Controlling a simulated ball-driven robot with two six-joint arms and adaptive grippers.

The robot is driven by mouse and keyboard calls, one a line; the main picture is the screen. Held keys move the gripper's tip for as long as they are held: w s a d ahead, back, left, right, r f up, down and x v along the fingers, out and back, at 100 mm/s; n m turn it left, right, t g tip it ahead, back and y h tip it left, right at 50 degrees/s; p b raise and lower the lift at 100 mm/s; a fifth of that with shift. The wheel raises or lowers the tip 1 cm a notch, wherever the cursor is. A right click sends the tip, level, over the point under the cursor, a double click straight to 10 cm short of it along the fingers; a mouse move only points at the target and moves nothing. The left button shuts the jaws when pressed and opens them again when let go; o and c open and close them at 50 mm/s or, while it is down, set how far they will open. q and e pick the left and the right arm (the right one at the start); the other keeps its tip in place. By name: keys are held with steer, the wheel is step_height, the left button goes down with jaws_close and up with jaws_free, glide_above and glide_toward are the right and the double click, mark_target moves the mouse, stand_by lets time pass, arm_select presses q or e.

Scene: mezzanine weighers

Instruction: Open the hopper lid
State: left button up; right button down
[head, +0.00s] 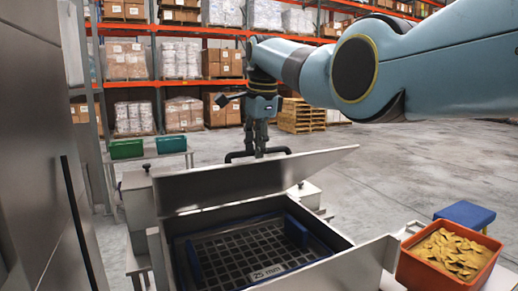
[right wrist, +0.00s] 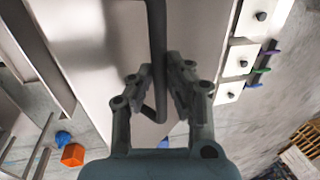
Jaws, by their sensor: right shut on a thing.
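The hopper lid (head: 245,182) is a grey metal plate, hinged up and tilted over the hopper (head: 345,243), whose mouth is open towards me. Inside the hopper is a dark grid (head: 250,250) with a "25 mm" label and blue side pieces. A black bar handle (head: 240,155) shows above the lid's far edge. My right gripper (head: 260,152) is at this handle, beyond the lid. In the right wrist view my right gripper (right wrist: 158,78) is shut on the black handle (right wrist: 157,40), with a finger on each side. My left gripper is not in view.
An orange bin (head: 405,270) of yellow pieces stands at the right front, with a blue-topped thing (head: 465,214) behind it. A grey panel (head: 28,150) closes the left side. Green (head: 127,149) and teal (head: 171,144) bins stand at the back left. Open floor (head: 400,160) lies to the right.

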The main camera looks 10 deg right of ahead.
steer(key=shift+f, duration=0.15)
steer(key=c, duration=1.8)
jaws_free()
steer(key=o, duration=0.5)
steer(key=shift+w+a+f, duration=0.15)
steer(key=shift+w+f, duration=0.05)
steer(key=shift+w, duration=0.25)
steer(key=shift+s+r, duration=0.3)
steer(key=shift+r, duration=0.1)
steer(key=v, duration=1.1)
steer(key=shift+w+r, duration=0.15)
steer(key=shift+w, duration=0.05)
